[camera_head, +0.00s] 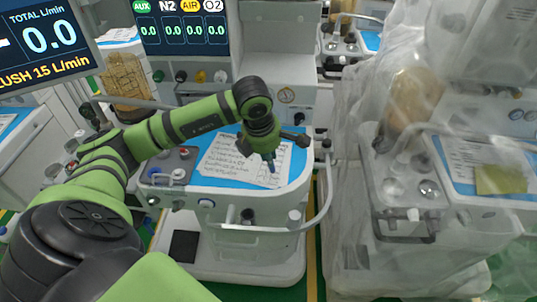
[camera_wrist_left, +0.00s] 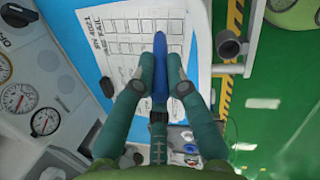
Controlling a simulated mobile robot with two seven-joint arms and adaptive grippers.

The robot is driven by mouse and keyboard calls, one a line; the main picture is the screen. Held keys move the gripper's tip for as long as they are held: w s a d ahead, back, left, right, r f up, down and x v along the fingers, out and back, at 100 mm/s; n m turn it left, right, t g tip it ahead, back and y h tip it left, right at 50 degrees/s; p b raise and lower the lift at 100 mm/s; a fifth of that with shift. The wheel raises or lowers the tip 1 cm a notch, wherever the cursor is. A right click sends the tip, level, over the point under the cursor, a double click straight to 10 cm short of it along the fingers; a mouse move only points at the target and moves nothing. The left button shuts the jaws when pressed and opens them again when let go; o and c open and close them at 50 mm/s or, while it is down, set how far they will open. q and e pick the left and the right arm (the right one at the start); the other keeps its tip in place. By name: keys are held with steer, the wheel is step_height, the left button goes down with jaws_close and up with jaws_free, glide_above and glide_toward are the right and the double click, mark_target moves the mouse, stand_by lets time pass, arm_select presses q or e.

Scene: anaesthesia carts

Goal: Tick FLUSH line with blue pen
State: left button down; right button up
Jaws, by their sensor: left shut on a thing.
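My left gripper (camera_head: 266,152) is shut on the blue pen (camera_head: 271,165) above the checklist sheet (camera_head: 222,158) on the middle cart. The pen points down at the right part of the sheet; I cannot tell whether its tip touches the paper. In the left wrist view the pen (camera_wrist_left: 159,66) sits between the two fingers of the gripper (camera_wrist_left: 160,88), over the sheet (camera_wrist_left: 122,40) with its rows of boxes. The writing is too small to tell which line is FLUSH. The gripper and pen hide part of the sheet. My right gripper is not in view.
The sheet lies on a blue mat (camera_head: 294,170) on the middle cart's top, with a rail around its front. Gauges (camera_wrist_left: 18,97) stand beside it. A plastic-draped cart (camera_head: 410,205) is close on the right. A monitor (camera_head: 42,40) stands upper left.

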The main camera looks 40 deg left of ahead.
arm_select(q)
steer(key=shift+f+b, duration=0.35)
steer(key=shift+f, duration=0.05)
stand_by(0.4)
steer(key=shift+w+d+b, duration=0.15)
steer(key=shift+d+b, duration=0.3)
steer(key=shift+b, duration=0.2)
stand_by(1.1)
steer(key=w+p+v, duration=0.1)
steer(key=p+v, duration=0.3)
steer(key=v, duration=0.3)
steer(key=shift+w+r, duration=0.15)
steer(key=shift+w, duration=0.2)
stand_by(0.4)
stand_by(0.4)
